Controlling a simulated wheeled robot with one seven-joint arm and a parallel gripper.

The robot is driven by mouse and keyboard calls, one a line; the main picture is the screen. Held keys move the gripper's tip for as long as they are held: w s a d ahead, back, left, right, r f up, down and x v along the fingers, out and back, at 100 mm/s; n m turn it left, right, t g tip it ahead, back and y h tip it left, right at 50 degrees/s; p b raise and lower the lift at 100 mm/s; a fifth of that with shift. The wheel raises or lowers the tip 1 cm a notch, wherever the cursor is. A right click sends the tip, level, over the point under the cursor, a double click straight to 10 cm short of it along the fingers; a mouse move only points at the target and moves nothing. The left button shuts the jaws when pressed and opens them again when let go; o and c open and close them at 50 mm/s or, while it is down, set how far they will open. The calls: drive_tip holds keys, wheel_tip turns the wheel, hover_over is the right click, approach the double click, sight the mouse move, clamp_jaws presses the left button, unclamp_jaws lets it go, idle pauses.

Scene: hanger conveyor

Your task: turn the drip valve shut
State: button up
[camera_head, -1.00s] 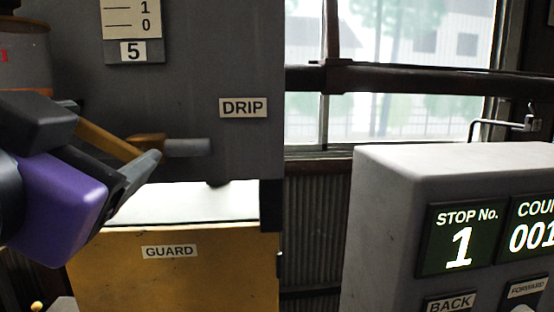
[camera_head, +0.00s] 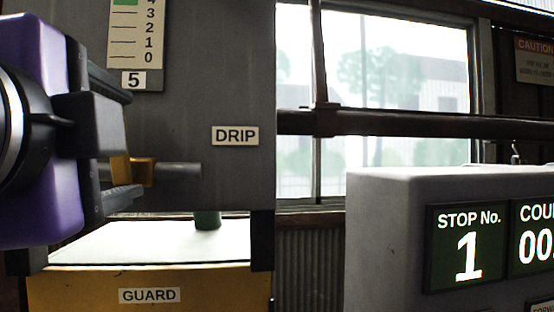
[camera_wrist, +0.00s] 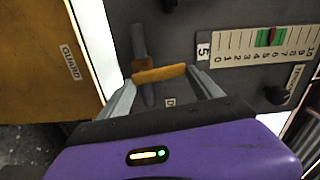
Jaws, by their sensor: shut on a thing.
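The drip valve is a grey pipe stub (camera_head: 180,170) with an orange-brown lever (camera_head: 142,172), on the grey machine panel by the DRIP label (camera_head: 235,135). My gripper (camera_head: 118,165) reaches in from the left and is shut on the lever. In the wrist view the lever (camera_wrist: 158,75) lies crosswise over the grey pipe (camera_wrist: 140,45), its two ends between my fingertips (camera_wrist: 165,88). In the head view my gripper hides part of the lever. A green cylindrical piece (camera_head: 207,220) shows under the panel's lower edge.
A scale plate (camera_head: 137,40) marked 5 is above; the wrist view shows its green band and red mark (camera_wrist: 273,36). A grey console (camera_head: 385,240) showing STOP No. 1 stands at right.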

drive_tip(key=shift+d+f+m+b, duration=0.1)
drive_tip(key=shift+d+m+b, duration=0.15)
drive_tip(key=shift+m, duration=0.35)
drive_tip(key=shift+w, duration=0.1)
drive_tip(key=o, duration=2.1)
drive_tip(key=b+v, duration=0.1)
drive_tip(key=v, duration=0.7)
drive_tip(key=shift+b, duration=0.3)
drive_tip(key=shift+a, duration=0.1)
